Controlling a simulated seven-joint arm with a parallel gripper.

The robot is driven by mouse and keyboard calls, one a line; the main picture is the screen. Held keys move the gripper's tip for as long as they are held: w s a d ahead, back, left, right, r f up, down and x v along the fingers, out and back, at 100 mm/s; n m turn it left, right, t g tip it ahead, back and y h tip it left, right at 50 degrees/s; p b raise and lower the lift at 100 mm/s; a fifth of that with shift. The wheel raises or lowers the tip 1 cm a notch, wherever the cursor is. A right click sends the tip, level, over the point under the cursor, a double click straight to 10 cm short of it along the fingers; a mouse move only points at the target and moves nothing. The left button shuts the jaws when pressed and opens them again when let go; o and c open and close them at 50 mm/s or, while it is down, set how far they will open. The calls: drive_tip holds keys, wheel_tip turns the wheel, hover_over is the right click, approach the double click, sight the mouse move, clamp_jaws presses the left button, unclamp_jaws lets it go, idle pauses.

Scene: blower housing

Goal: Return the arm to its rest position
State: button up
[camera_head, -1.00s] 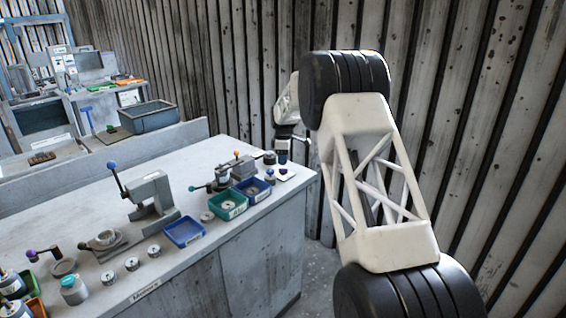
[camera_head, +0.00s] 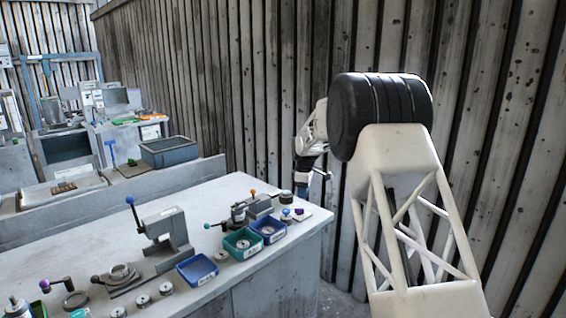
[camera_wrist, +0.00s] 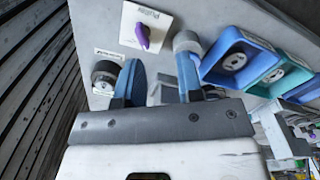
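My arm reaches out on the right of the head view, with its white lattice link and black joint. My gripper (camera_head: 303,184) hangs just above the far right corner of the workbench (camera_head: 285,262). In the wrist view my gripper (camera_wrist: 160,82) has its two blue fingers apart, with a gap between them and nothing seen held. A purple piece (camera_wrist: 143,36) lies on a white labelled plate (camera_wrist: 160,20) beyond the fingertips. A grey cylinder (camera_wrist: 186,41) stands near the right fingertip, and a dark round part (camera_wrist: 105,75) is beside the left finger.
A blue bin (camera_head: 269,230), a green bin (camera_head: 243,243) and another blue bin (camera_head: 197,270) line the bench front. A lever press (camera_head: 165,235) stands further left. The ribbed wall (camera_head: 240,100) is close behind and right of my arm. Other benches stand at the back left.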

drive_tip(key=s+d+r+m, duration=0.25)
drive_tip(key=s+r, duration=0.35)
drive_tip(key=s, duration=0.6)
drive_tip(key=s+d+r+m+t, duration=0.1)
drive_tip(key=s+d+r+m, duration=0.15)
drive_tip(key=s+r, duration=0.65)
drive_tip(key=s+d+r+m, duration=0.2)
drive_tip(key=s+r+m, duration=0.1)
drive_tip(key=s, duration=1.2)
drive_tip(key=s+d+f+m, duration=0.1)
drive_tip(key=s+f+m, duration=0.1)
drive_tip(key=s, duration=0.9)
drive_tip(key=s+d+f+m+t, duration=0.1)
drive_tip(key=s+f+m, duration=0.1)
drive_tip(key=s, duration=1)
drive_tip(key=s+d+f+m, duration=0.1)
drive_tip(key=s+f+m, duration=0.1)
drive_tip(key=s, duration=0.9)
drive_tip(key=shift+s+f+m, duration=0.2)
drive_tip(key=shift+s+m, duration=0.15)
drive_tip(key=shift+m, duration=0.15)
drive_tip(key=shift+o, duration=0.2)
